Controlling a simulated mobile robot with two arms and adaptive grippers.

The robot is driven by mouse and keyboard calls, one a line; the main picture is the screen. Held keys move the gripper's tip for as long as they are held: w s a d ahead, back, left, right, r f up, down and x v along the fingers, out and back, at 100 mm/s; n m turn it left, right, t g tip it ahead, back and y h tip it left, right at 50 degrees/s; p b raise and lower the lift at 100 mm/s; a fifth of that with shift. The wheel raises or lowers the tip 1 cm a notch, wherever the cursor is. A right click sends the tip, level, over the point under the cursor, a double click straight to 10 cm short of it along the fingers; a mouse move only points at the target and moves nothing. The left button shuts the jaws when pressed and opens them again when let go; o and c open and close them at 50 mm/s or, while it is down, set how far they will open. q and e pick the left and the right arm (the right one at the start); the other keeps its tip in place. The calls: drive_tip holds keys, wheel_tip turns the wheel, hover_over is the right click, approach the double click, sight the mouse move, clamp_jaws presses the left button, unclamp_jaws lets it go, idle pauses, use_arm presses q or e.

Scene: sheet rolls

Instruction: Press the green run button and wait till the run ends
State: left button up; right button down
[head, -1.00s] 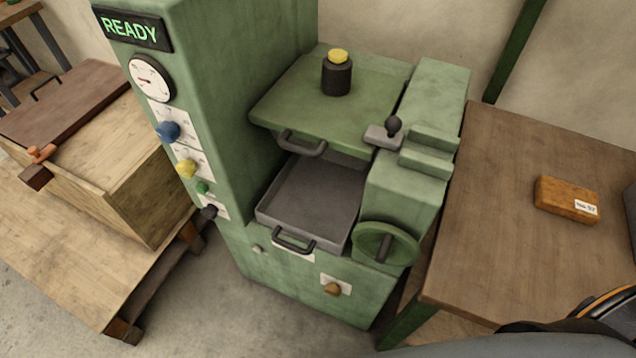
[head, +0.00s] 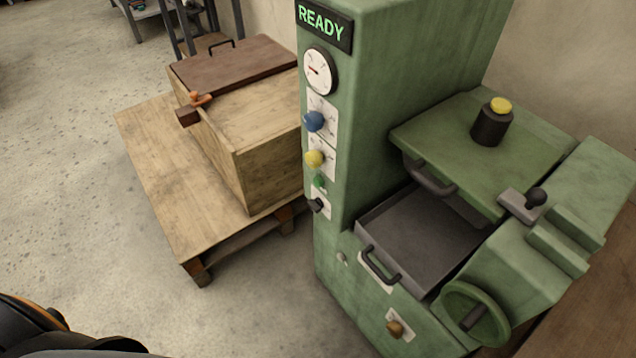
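The green machine (head: 345,235) stands at the right of the head view. Its display (head: 322,24) reads READY in green letters. The small green run button (head: 319,182) sits on the front column, below the yellow knob (head: 314,158) and above a black switch (head: 316,205). A blue knob (head: 314,121) and a round dial (head: 320,70) are higher up. Neither of my grippers is in view; only a dark part of my own body shows at the lower left. Nothing touches the button.
A wooden crate (head: 262,150) with a brown lid stands on a pallet (head: 165,185) left of the machine. The machine's grey tray (head: 415,240), green handwheel (head: 476,315) and lever (head: 535,197) stick out at right. The concrete floor at the front left is clear.

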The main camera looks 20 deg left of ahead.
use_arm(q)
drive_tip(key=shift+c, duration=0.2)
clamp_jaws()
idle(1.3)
